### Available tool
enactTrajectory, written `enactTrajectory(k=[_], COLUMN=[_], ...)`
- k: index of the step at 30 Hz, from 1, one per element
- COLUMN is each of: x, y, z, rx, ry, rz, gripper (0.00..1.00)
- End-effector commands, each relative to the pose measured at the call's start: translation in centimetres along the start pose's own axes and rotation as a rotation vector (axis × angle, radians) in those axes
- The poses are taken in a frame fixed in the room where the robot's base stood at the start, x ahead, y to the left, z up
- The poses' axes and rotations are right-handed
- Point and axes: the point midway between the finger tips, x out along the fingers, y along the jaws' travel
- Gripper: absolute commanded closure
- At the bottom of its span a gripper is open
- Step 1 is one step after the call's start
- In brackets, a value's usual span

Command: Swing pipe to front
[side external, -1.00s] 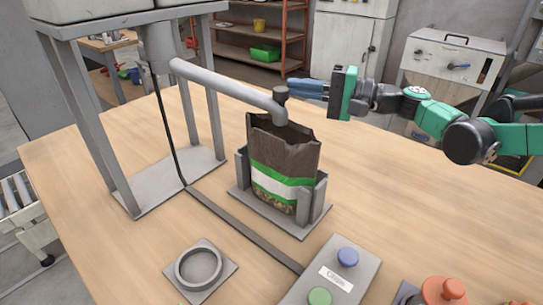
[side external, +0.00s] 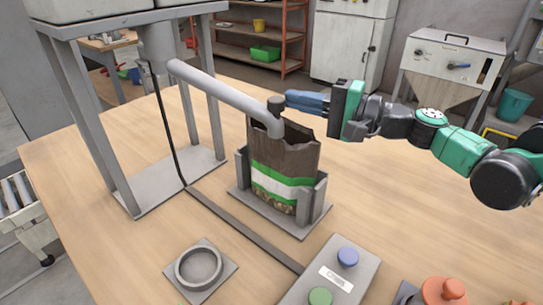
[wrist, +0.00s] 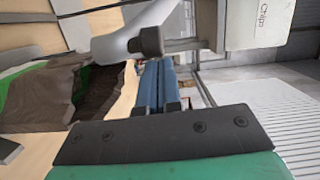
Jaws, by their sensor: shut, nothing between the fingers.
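The grey pipe (side external: 225,92) runs from the hopper's outlet to above the bag, its bent end turned down over the bag's open mouth. A dark knob (side external: 277,104) stands on that end. My gripper (side external: 288,101) has blue fingers, shut and empty, with their tips right beside the knob on the pipe's far right side; they seem to touch it. In the wrist view the shut fingers (wrist: 155,66) point at the knob (wrist: 150,41) and the pipe (wrist: 125,36). The brown, green and white bag (side external: 285,165) stands upright and open in a grey holder (side external: 321,200).
The hopper stand (side external: 185,178) is at the left. A round ring on a plate (side external: 199,267) and a button box (side external: 335,272) with blue and green buttons lie in front. An orange item (side external: 443,292) is at the front edge.

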Motion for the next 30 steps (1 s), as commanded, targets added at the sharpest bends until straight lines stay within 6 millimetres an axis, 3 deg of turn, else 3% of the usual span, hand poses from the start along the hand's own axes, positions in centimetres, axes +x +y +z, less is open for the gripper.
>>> enactTrajectory(k=[13,21,30], x=[-0.3,1.3,3.6], y=[-0.3,-0.5,-0.7], z=[9.2,14.2,18.0], rx=[-0.001,-0.001,0.0], ry=[-0.008,-0.008,-0.005], rz=[0.0,0.0,0.0], gripper=[1.0,1.0,1.0])
